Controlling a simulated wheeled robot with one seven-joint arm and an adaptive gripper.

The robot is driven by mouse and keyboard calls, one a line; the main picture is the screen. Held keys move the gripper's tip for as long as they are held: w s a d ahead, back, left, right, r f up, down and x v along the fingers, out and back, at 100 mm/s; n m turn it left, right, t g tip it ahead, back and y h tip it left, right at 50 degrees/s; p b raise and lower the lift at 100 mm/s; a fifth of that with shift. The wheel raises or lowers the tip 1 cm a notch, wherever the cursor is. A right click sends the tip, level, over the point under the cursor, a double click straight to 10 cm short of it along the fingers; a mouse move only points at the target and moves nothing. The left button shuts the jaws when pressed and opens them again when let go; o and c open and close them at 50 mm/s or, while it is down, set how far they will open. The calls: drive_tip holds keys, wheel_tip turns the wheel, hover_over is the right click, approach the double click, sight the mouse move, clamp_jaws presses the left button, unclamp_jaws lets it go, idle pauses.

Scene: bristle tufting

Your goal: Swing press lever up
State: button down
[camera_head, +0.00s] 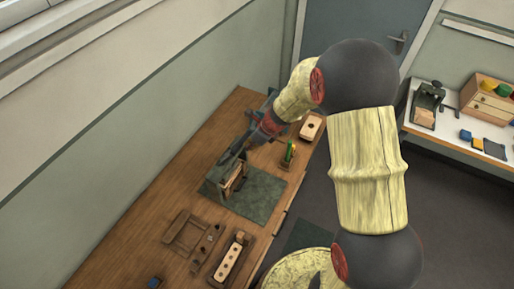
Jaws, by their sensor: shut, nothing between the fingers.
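A small wooden upright frame (233,181), apparently the press, stands on the dark green mat (262,195) on the long wooden table. My arm reaches over the table from the right, and my gripper (238,150) is close to the top of this frame. The gripper is small and dark here; it is shut and holds nothing. I cannot make out the lever clearly against the dark gripper, nor tell whether the fingers touch it. Part of the area behind the gripper is hidden.
A green-topped holder (288,153) and a wooden block with a hole (311,127) stand right of the mat. Nearer are an open wooden frame (184,231) and a block with a row of holes (229,262). A white side bench (450,133) stands at right.

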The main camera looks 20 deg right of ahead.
sight(242, 143)
drive_tip(key=w+a+r+p, duration=0.3)
drive_tip(key=w+a, duration=0.1)
drive_tip(key=shift+p, duration=0.4)
idle(0.9)
drive_tip(key=f+b, duration=0.1)
drive_tip(key=s+d+f+b, duration=0.1)
drive_tip(key=f+b, duration=0.1)
drive_tip(key=f, duration=0.1)
drive_tip(key=shift+s+d+f+b, duration=0.1)
drive_tip(key=shift+s+d+b, duration=0.05)
drive_tip(key=shift+d+b, duration=0.15)
drive_tip(key=s+d+f+v, duration=0.1)
drive_tip(key=v, duration=0.9)
drive_tip(key=shift+s+d+r, duration=0.15)
drive_tip(key=shift+s+r, duration=0.05)
drive_tip(key=shift+s, duration=0.05)
